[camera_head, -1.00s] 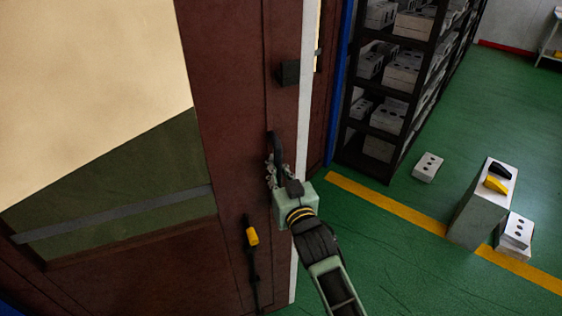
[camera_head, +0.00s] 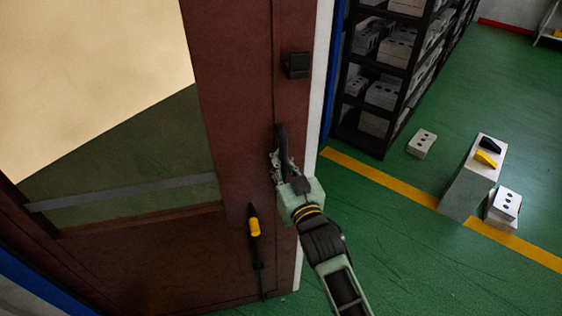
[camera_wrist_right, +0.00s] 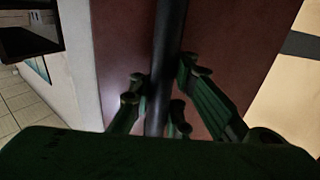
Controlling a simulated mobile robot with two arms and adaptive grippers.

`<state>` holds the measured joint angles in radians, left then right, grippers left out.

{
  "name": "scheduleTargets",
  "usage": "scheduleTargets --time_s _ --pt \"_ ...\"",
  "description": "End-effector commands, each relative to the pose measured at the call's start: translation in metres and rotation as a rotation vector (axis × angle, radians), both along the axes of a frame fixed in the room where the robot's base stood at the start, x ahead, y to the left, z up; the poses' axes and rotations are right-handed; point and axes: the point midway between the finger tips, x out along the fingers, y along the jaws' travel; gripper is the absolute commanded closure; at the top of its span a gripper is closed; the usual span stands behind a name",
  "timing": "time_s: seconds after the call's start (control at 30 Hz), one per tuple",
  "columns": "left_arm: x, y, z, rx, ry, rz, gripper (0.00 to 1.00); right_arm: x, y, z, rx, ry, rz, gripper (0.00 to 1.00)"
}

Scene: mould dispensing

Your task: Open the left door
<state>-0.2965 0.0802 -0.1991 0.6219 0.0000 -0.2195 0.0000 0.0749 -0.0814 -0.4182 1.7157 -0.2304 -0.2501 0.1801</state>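The door (camera_head: 235,120) is dark red-brown with a large window pane and fills the left of the head view. Its upright black handle (camera_head: 281,139) is near its right edge. My right gripper (camera_head: 282,165) is at the lower part of this handle. In the wrist view the dark bar of the handle (camera_wrist_right: 168,40) runs between the green fingers of the right gripper (camera_wrist_right: 160,98), which are closed in around it. The fingers partly hide the handle's lower part in the head view. My left gripper is not in view.
A black box-shaped fitting (camera_head: 297,65) and a lower black bolt with a yellow grip (camera_head: 254,227) are on the door. A dark shelf rack (camera_head: 372,148) with grey blocks stands behind. Several blocks and a grey stand (camera_head: 468,190) are on the green floor, which is open at right.

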Motion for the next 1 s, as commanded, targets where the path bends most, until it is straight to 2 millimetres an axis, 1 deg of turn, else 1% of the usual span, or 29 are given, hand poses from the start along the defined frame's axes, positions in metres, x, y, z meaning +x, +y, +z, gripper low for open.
scheduleTargets --time_s 0.03,0.07,0.3,0.67,0.77,0.87,1.0 --pt "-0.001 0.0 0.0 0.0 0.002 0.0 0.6 0.001 -0.002 0.001 -0.003 -0.004 -0.004 0.89" --pt "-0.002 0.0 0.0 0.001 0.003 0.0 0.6 0.001 -0.002 0.001 -0.002 -0.004 -0.004 0.86" --pt "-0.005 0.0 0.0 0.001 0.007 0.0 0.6 0.001 -0.001 0.001 -0.002 -0.002 -0.002 0.65" --pt "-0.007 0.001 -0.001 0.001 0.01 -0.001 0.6 -0.002 -0.002 0.0 -0.001 0.001 -0.001 0.64" --pt "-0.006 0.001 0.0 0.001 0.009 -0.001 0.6 -0.012 -0.006 -0.001 -0.002 0.002 -0.001 0.64" --pt "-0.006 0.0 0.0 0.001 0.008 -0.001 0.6 -0.03 -0.012 -0.001 -0.001 0.002 -0.001 0.64" --pt "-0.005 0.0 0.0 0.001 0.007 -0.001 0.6 -0.059 -0.023 -0.001 -0.001 0.003 -0.001 0.64"
